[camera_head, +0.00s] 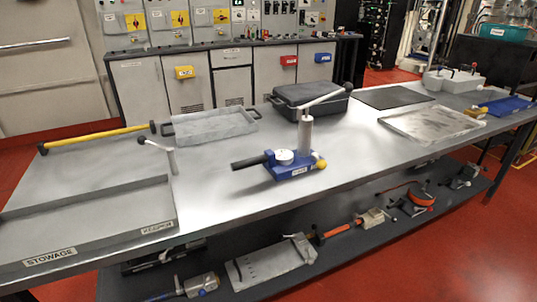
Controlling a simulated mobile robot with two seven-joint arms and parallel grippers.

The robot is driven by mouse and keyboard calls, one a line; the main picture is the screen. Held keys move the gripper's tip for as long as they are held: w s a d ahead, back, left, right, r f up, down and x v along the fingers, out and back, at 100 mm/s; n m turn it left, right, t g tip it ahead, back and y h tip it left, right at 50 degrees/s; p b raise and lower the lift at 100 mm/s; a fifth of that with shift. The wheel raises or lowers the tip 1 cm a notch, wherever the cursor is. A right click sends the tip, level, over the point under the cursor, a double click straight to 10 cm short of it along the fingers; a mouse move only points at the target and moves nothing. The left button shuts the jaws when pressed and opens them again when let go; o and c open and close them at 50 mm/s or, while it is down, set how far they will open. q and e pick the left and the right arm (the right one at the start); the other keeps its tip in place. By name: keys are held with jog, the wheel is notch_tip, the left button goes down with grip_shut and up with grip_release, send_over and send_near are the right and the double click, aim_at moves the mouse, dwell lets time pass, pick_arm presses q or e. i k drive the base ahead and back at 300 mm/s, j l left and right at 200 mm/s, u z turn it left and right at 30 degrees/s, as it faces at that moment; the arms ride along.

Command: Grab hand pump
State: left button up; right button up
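The hand pump (283,171) stands upright on the near middle part of the metal table. It has a blue base, a round white gauge on top, a black grip sticking out to the left and a yellow knob at the right. A grey upright cylinder rises from it, with a long lever slanting up to the right to a black ball end. Nothing holds the pump. Neither of my grippers is in view.
A stowage tray (90,215) lies at the left, with a yellow-handled bar behind it. A shallow grey tray (213,127), black case (309,100), dark mat (394,97) and metal tray (431,123) stand around the pump. Tools lie on the lower shelf.

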aim_at(282, 163)
jog(key=i+l+u, duration=0.2)
jog(key=l+u, duration=0.25)
jog(key=i+l+u, duration=0.1)
jog(key=l+u, duration=0.3)
jog(key=l, duration=0.15)
jog(key=l+u, duration=0.45)
jog(key=i+l, duration=0.05)
jog(key=l, duration=0.05)
